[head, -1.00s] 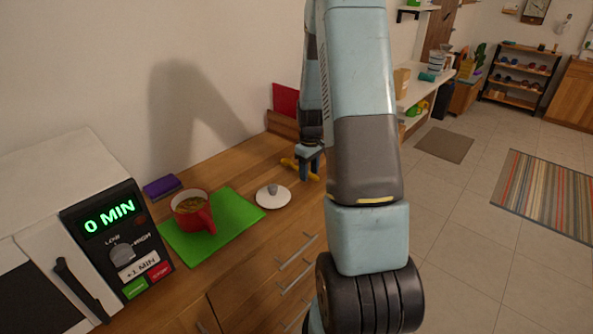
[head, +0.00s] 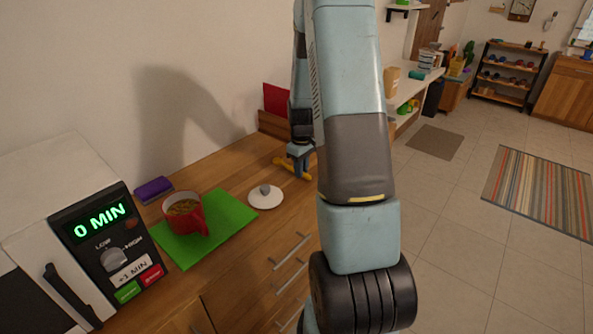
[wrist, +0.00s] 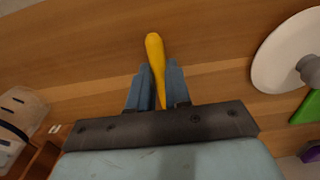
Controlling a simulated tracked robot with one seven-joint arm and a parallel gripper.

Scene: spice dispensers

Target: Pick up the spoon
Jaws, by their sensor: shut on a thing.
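The yellow spoon (head: 290,167) is at the back part of the wooden counter, partly hidden by my gripper. Its yellow handle (wrist: 155,58) shows in the wrist view, lying between my two blue fingers. My gripper (wrist: 156,85) is shut on the spoon, with the handle end sticking out past the fingertips. In the head view my gripper (head: 299,160) points down at the counter. I cannot tell whether the spoon touches the counter. The spoon's bowl is not clearly seen.
A white lid (head: 265,198) with a grey knob lies next to a green mat (head: 232,218) bearing a red mug (head: 186,213). A purple sponge (head: 153,189) lies behind. A microwave (head: 105,235) stands at left. A red panel (head: 276,99) stands by the wall.

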